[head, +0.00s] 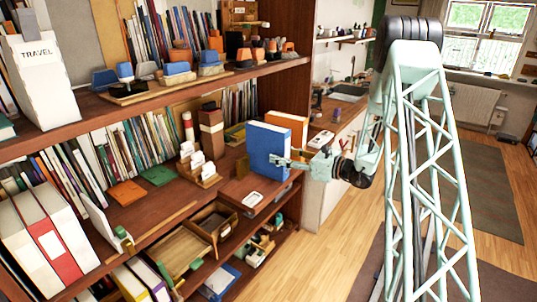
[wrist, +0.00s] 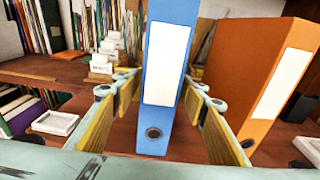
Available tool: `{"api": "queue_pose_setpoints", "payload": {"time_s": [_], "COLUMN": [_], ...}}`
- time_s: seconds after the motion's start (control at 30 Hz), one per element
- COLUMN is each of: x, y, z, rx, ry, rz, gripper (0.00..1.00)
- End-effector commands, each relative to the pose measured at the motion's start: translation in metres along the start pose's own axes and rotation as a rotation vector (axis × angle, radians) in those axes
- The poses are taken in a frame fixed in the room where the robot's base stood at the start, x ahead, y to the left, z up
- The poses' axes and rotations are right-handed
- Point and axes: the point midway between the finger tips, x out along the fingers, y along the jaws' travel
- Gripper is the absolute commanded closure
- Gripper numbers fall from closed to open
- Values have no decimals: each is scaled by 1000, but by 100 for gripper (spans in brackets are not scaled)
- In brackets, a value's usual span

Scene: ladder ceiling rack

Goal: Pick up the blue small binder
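The blue small binder (head: 266,147) stands upright on the middle shelf in the head view. In the wrist view its spine (wrist: 154,115), with a white label and a finger hole, faces me. My gripper (head: 286,161) is at the binder's front right edge. In the wrist view my gripper (wrist: 160,105) is open, with one yellow-padded finger on each side of the blue spine. Gaps show between the spine and both fingers, so the pads do not appear to touch it. The fingertips' far ends are partly hidden in the head view.
An orange binder (wrist: 245,75) stands close on the right, beside the right finger. A small white tray (wrist: 55,122) lies to the left on the shelf. Letter holders (head: 198,168) and a wooden tray (head: 172,250) are left of the binder. An upper shelf (head: 200,82) runs above.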

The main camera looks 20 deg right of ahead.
Motion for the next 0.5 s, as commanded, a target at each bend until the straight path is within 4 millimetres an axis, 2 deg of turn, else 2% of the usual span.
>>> {"api": "queue_pose_setpoints", "payload": {"time_s": [0.17,0.43,0.5], "x": [0,0,0], "y": [0,0,0], "z": [0,0,1], "rx": [0,0,0], "ry": [0,0,-1], "rz": [0,0,0], "gripper": [61,86,87]}}
